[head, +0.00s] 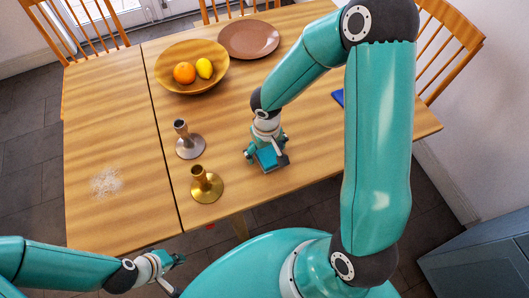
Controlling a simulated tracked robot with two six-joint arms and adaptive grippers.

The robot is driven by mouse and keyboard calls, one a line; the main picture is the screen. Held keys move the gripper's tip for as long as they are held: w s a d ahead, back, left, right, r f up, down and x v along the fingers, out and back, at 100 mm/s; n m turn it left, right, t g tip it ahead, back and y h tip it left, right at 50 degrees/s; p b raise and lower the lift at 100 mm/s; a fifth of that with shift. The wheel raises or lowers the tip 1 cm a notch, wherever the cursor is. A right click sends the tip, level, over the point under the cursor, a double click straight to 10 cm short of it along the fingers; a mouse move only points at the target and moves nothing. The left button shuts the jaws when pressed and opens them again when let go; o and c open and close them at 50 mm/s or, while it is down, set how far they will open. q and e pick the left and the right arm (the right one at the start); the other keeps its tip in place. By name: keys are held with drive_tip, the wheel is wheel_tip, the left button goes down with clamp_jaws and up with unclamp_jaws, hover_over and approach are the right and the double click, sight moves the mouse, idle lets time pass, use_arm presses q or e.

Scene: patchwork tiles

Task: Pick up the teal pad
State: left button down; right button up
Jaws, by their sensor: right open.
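A small teal square, which looks like the teal pad (266,159), lies on the wooden table near its front edge, right of the candlesticks. My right gripper (268,162) is over it, pointing down, with its fingers open on either side of the teal square. The gripper hides part of it, and I cannot tell whether the fingers touch it. My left gripper (178,275) is low at the front, off the table's front edge, with its fingers apart and nothing seen between them.
A gold candlestick (207,187) and a silver candlestick (189,143) stand left of my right gripper. A wooden bowl (175,81) with an orange and a lemon, and a brown plate (248,39), are further back. A blue item (338,97) is partly hidden by my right arm.

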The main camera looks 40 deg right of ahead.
sight(266, 150)
drive_tip(key=c, duration=1.2)
drive_tip(key=shift+r, duration=0.15)
drive_tip(key=shift+c, duration=0.2)
wheel_tip(266, 150, up, 20)
drive_tip(key=p, duration=0.1)
